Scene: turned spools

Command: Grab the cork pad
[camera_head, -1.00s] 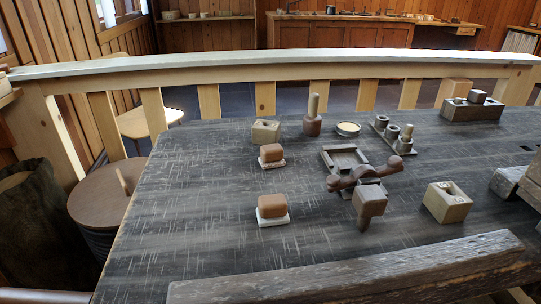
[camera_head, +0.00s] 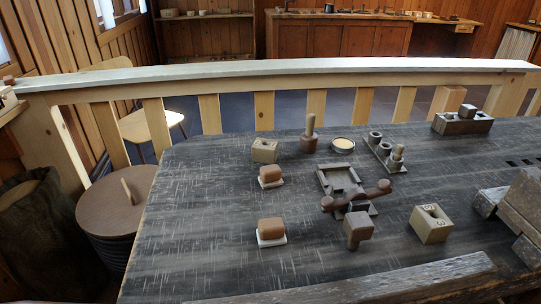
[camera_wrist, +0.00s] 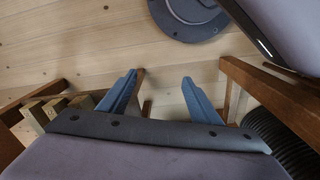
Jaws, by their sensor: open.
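I cannot tell for sure which thing is the cork pad. Two rounded orange-brown blocks sit on thin white bases on the dark table: a nearer block (camera_head: 271,227) and a farther block (camera_head: 270,174). A round shallow tin (camera_head: 343,145) with a pale tan top lies farther back. My gripper (camera_wrist: 158,85) shows only in the wrist view, its two blue fingers spread wide with nothing between them. It is over a pale plank floor, away from these things.
A mallet-like wooden tool (camera_head: 358,229), a small tray (camera_head: 343,177) and a peg rack (camera_head: 384,152) crowd the table's middle. Heavy blocks (camera_head: 520,205) stand at the right and a rough beam (camera_head: 370,282) lies along the front. The table's left part is clear.

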